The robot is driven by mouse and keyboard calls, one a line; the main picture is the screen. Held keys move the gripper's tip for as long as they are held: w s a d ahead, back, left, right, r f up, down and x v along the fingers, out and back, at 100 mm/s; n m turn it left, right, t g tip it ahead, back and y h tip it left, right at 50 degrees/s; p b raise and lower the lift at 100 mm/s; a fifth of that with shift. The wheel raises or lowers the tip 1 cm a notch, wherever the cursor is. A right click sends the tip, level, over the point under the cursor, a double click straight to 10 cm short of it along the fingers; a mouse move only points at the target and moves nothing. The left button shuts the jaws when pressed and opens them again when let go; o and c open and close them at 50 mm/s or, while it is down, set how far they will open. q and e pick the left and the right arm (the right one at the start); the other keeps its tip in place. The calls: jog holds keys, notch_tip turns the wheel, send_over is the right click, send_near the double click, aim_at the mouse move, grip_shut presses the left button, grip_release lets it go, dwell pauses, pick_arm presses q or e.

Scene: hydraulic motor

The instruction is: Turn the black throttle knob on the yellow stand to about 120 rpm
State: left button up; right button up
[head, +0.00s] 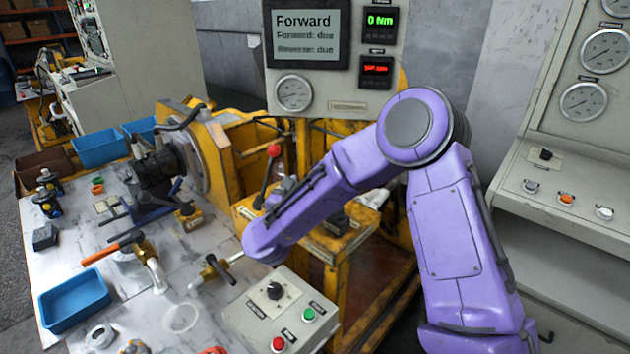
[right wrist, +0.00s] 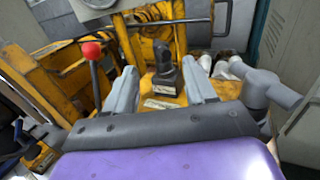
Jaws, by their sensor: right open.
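The black throttle knob (right wrist: 163,55) stands upright on a dark base on the yellow stand (right wrist: 150,91) in the right wrist view. My right gripper (right wrist: 164,82) is open, its two grey fingers apart and empty. The knob appears between the fingers and beyond them, with no visible contact. In the head view my purple right arm crosses in front of the yellow stand (head: 345,243) and hides part of it. The right fingers cannot be made out there. The display panel (head: 389,45) shows a green 0 Nm; its red reading is too small to read. My left gripper is not in view.
A lever with a red ball (head: 274,150) rises left of the knob, also in the right wrist view (right wrist: 91,50). A control box (head: 277,309) with a black dial and buttons stands in front. Tools and blue bins (head: 75,300) crowd the left table.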

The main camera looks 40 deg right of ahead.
aim_at(316, 166)
jog(key=shift+w+f, duration=0.15)
jog(key=shift+f, duration=0.4)
jog(key=shift+w+d+r, duration=0.1)
jog(key=shift+w+d, duration=0.05)
jog(key=shift+d, duration=0.15)
jog(key=p+x, duration=0.3)
jog(key=x, duration=0.6)
jog(key=shift+w+d, duration=0.1)
jog(key=shift+d, duration=0.3)
jog(key=c, duration=1)
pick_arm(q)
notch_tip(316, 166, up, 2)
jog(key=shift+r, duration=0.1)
